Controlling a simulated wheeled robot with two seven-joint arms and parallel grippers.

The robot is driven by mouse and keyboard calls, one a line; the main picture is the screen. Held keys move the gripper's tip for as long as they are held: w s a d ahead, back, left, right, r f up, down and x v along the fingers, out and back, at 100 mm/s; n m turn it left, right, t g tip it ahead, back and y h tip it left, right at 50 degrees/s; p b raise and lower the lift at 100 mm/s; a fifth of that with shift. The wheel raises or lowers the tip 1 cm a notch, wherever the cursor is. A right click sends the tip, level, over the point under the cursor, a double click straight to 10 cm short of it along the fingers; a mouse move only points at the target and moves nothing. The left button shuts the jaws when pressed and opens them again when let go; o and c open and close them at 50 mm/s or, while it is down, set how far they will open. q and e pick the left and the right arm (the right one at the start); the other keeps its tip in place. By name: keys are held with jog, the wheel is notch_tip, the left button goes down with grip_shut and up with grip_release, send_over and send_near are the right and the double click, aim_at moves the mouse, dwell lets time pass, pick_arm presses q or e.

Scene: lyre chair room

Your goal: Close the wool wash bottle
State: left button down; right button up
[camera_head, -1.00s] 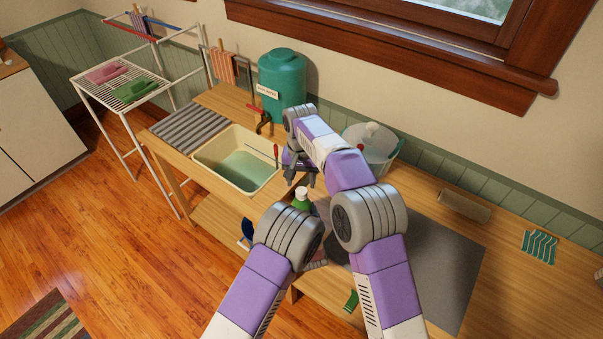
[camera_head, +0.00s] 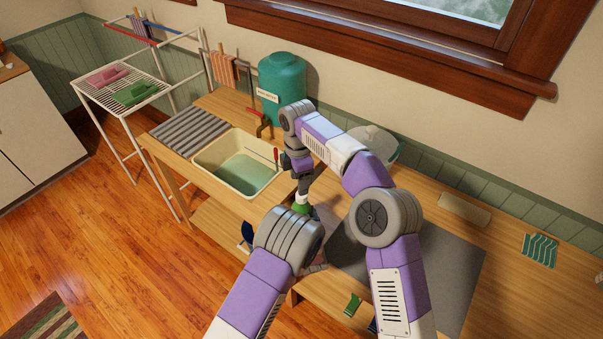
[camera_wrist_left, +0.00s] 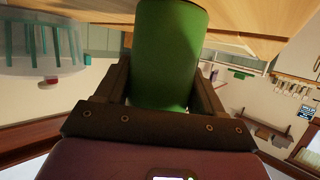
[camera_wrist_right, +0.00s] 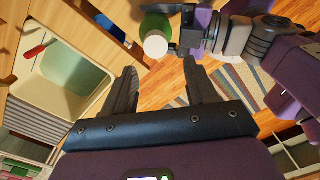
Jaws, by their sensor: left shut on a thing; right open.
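The wool wash bottle is green with a white top. In the head view its white top (camera_head: 301,197) and green shoulder show beyond my left wrist. In the left wrist view my left gripper (camera_wrist_left: 163,80) is shut on the green bottle body (camera_wrist_left: 170,45). The right wrist view shows the round white top (camera_wrist_right: 156,44) and part of the green body (camera_wrist_right: 155,23). My right gripper (camera_wrist_right: 160,70) is open and empty, with its fingers pointing toward the white top. In the head view the right gripper (camera_head: 304,187) is just above the bottle. Whether the top is fully closed cannot be told.
A cream basin (camera_head: 218,155) with water is left of the bottle. A teal tank (camera_head: 282,85) stands behind it. A clear tub (camera_head: 376,142) is partly hidden by my right arm. A grey mat (camera_head: 445,265) covers the counter at right, with bare wood beyond.

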jog(key=n, duration=0.2)
jog(key=r+n, duration=0.1)
jog(key=n, duration=0.3)
jog(key=shift+w+d+r+n, duration=0.25)
jog(key=shift+w+d+n, duration=0.05)
jog(key=shift+d+n, duration=0.1)
send_over(302, 211)
jog(key=w, duration=0.2)
jog(key=shift+w+f, duration=0.2)
jog(key=shift+f, duration=3.8)
